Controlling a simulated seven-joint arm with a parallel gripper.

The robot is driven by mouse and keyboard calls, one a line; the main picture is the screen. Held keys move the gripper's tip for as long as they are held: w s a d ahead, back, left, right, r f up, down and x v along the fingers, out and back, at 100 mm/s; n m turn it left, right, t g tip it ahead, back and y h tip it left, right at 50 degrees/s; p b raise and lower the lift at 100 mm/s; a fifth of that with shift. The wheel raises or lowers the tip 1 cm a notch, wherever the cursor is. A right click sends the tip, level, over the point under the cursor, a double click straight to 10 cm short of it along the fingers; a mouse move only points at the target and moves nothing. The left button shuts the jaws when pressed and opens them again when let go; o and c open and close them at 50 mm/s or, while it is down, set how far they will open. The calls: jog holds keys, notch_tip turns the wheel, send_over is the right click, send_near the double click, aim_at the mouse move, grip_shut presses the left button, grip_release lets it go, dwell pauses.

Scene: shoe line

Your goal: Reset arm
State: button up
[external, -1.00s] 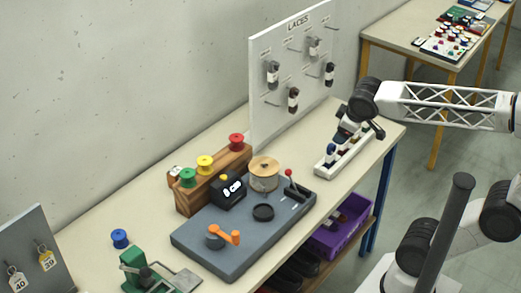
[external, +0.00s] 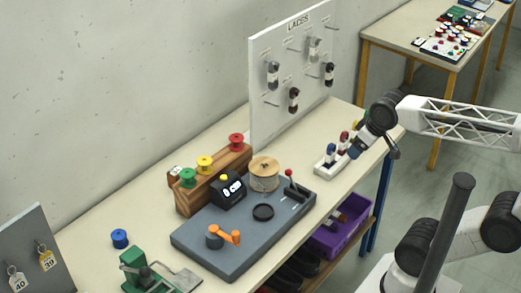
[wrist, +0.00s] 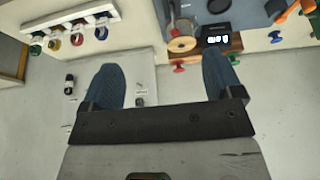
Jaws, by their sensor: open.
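My gripper (external: 358,147) hangs at the right end of the table, just above or beside the white rack (external: 322,174), whose right part it hides. In the wrist view my gripper (wrist: 163,78) has its two blue-grey fingers wide apart, with nothing between them. The rack (wrist: 120,14) shows at the upper left of the wrist view, holding several items with coloured parts. In the external view a blue-topped item (external: 331,150) and a red-topped item (external: 344,138) stand in it, apart from my fingers as far as I can see.
The white LACES board (external: 290,70) stands behind the rack, with lace bundles on pegs. A grey base (external: 235,255) with a red lever and orange crank lies left of the rack. A purple bin (external: 345,228) sits below.

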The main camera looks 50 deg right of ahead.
notch_tip(320, 180, down, 7)
jog(key=g, duration=0.2)
jog(key=shift+w+d+r, duration=0.15)
jog(key=shift+w+r, duration=0.05)
jog(key=shift+w, duration=0.2)
